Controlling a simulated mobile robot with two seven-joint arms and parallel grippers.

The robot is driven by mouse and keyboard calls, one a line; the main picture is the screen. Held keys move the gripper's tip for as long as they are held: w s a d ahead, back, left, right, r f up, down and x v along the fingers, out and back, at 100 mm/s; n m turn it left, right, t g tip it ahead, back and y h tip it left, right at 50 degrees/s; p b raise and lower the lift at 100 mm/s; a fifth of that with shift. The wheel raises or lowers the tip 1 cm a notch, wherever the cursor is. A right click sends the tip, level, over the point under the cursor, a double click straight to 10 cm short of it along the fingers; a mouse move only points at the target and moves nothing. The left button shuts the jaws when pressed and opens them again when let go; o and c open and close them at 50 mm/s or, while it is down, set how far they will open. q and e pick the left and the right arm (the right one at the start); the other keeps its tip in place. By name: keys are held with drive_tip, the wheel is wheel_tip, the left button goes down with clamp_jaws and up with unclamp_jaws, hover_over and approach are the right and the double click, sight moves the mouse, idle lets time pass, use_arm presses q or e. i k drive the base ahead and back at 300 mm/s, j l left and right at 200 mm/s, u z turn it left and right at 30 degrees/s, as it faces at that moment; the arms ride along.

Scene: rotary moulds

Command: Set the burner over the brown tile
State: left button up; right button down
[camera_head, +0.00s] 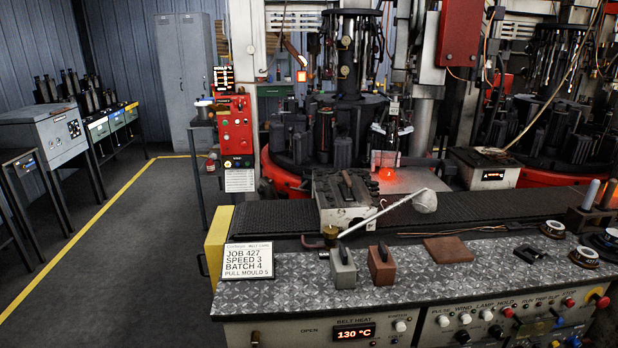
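The brown tile (448,249) lies flat on the patterned metal bench top, right of the middle. I cannot tell for certain which thing is the burner. A small brass, round-topped piece (331,234) stands at the back edge of the bench, left of the tile, and may be it. A pale rod (385,212) runs from beside that piece up to the right and ends in a whitish cup-like head (425,201). Nothing is seen resting on the tile. Neither of my grippers is in view.
A grey block (343,270) and a brown block (382,267), both with handles, stand left of the tile. A white sign (247,262) stands at the left. A black bracket (536,257) and several spools lie to the right. A dark conveyor belt (275,214) runs behind.

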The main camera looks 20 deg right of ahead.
sight(424, 200)
drive_tip(key=l, duration=0.4)
drive_tip(key=k+l+u, duration=0.15)
drive_tip(key=l, duration=0.7)
drive_tip(key=k+l+u, duration=0.15)
drive_tip(key=l, duration=0.25)
drive_tip(key=k+l, duration=0.1)
drive_tip(key=l, duration=0.3)
drive_tip(key=k+l+u, duration=0.15)
drive_tip(key=l, duration=0.2)
drive_tip(key=k+l, duration=0.1)
drive_tip(key=l, duration=0.3)
drive_tip(key=k+l+u, duration=0.15)
drive_tip(key=l, duration=0.25)
